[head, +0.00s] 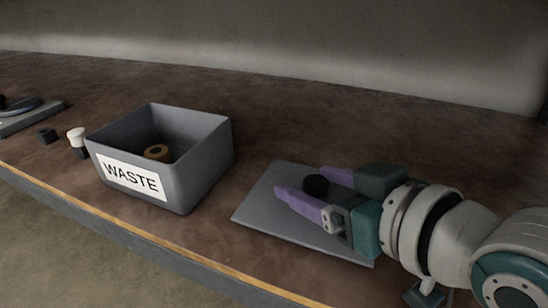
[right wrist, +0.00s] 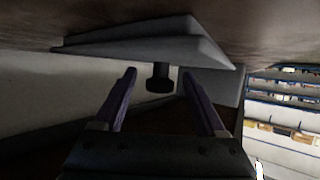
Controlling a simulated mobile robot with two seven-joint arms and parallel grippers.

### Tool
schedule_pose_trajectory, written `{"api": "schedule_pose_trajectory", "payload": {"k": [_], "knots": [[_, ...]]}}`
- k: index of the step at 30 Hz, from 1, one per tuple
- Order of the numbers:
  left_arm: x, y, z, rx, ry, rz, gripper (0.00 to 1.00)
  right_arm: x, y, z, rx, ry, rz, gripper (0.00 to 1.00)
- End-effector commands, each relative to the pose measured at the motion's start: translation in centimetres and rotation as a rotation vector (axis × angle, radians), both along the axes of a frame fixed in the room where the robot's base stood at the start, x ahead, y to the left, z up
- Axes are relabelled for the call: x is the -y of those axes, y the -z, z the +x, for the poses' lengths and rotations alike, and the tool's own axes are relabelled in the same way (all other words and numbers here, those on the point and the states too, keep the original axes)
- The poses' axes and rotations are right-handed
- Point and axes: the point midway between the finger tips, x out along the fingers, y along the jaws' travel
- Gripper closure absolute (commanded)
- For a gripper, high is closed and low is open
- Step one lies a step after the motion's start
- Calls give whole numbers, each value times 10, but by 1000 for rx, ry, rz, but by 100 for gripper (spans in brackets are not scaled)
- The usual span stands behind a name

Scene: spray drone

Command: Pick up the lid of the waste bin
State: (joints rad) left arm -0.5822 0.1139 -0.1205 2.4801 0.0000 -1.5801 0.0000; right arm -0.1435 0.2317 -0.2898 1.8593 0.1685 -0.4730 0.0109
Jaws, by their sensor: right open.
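The waste bin (head: 208,160) is a grey open box with a white WASTE label, standing on the brown bench. Its lid (head: 262,205), a flat grey plate with a black round knob (head: 316,185), lies on the bench to the right of the bin. My right gripper (head: 304,185) is open over the lid, its purple fingers on either side of the knob. In the right wrist view, the lid (right wrist: 150,42) and its dark knob (right wrist: 159,78) show upside down, the knob between and just beyond the fingertips (right wrist: 159,76). My left gripper is not in view.
A brown ring-shaped item (head: 157,152) lies inside the bin. A small white-topped bottle (head: 77,142), a small black block (head: 47,136) and a grey device (head: 28,112) stand to the left. The bench's front edge (head: 120,232) runs close by. The bench behind the lid is clear.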

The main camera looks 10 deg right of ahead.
Motion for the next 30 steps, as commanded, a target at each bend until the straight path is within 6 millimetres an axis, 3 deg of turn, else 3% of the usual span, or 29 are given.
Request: {"api": "schedule_pose_trajectory", "payload": {"k": [7, 26, 30], "knots": [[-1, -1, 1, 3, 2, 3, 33, 0, 0, 1, -1, 0, 0, 29], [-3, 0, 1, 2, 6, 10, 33, 0, 0, 1, 0, 0, -1, 100], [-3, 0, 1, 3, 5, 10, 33, 0, 0, 1, -1, 0, -1, 100]]}}
